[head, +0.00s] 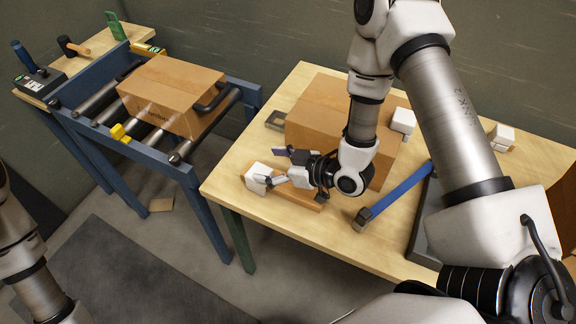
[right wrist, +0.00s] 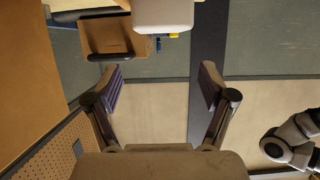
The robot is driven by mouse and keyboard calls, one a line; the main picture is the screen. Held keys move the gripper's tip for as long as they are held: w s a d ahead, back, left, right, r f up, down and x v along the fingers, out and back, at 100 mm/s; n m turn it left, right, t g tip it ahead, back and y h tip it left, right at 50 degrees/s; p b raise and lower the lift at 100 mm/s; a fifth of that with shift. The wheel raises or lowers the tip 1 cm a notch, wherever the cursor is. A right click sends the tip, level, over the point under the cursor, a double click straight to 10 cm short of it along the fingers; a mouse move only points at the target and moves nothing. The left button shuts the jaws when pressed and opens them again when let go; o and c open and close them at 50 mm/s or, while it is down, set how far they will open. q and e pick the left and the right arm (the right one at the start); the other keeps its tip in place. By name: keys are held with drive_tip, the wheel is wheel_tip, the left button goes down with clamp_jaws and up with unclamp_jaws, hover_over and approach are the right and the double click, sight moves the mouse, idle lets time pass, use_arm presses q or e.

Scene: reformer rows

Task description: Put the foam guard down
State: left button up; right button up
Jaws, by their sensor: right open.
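A white foam guard (head: 258,177) sits at the left front part of the wooden table, by the tips of my right gripper. A white block that looks like the same guard shows at the top of the right wrist view (right wrist: 163,14), beyond the fingertips. My right gripper (head: 276,167) is open; its fingers stand apart with nothing between them in the right wrist view (right wrist: 160,82). Two more white guards are on the table side, one at the box's right edge (head: 403,121) and one farther right (head: 502,136). My left gripper is out of view.
A large cardboard box (head: 315,115) stands on the wooden table (head: 225,182), partly behind my right arm. A blue-handled tool (head: 395,196) lies to the right. A smaller taped box (head: 170,90) with black handles sits on the roller conveyor (head: 187,165) at left.

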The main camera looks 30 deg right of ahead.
drive_tip(key=v, duration=0.8)
drive_tip(key=shift+r, duration=0.15)
